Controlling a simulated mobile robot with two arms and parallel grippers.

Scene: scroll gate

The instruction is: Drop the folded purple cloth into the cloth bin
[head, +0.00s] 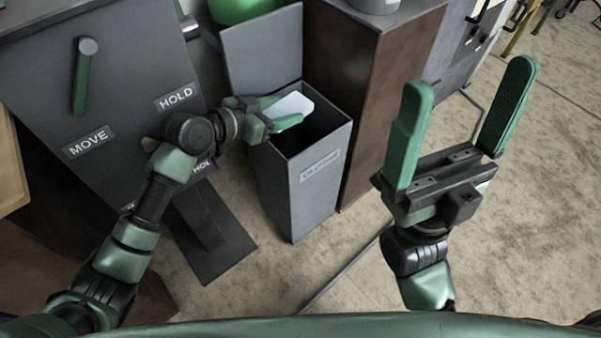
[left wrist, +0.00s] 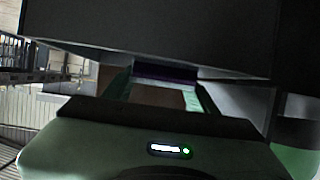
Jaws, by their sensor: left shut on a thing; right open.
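The grey cloth bin (head: 290,195) stands upright with its lid (head: 264,52) raised, and its label is too blurred to read surely. My left gripper (head: 287,112) is over the bin's open mouth, shut on the folded cloth (head: 293,104). The cloth looks pale, almost white, in the head view. In the left wrist view a dark purple strip (left wrist: 165,72) shows between the fingers. I cannot tell how far the cloth is below the rim. My right gripper (head: 465,120) is open and empty, to the right of the bin.
A dark panel (head: 125,75) with a green-handled lever (head: 83,75) and MOVE and HOLD labels stands left of the bin. A tall brown cabinet (head: 365,95) stands close on its right. The beige floor (head: 540,220) is clear at right.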

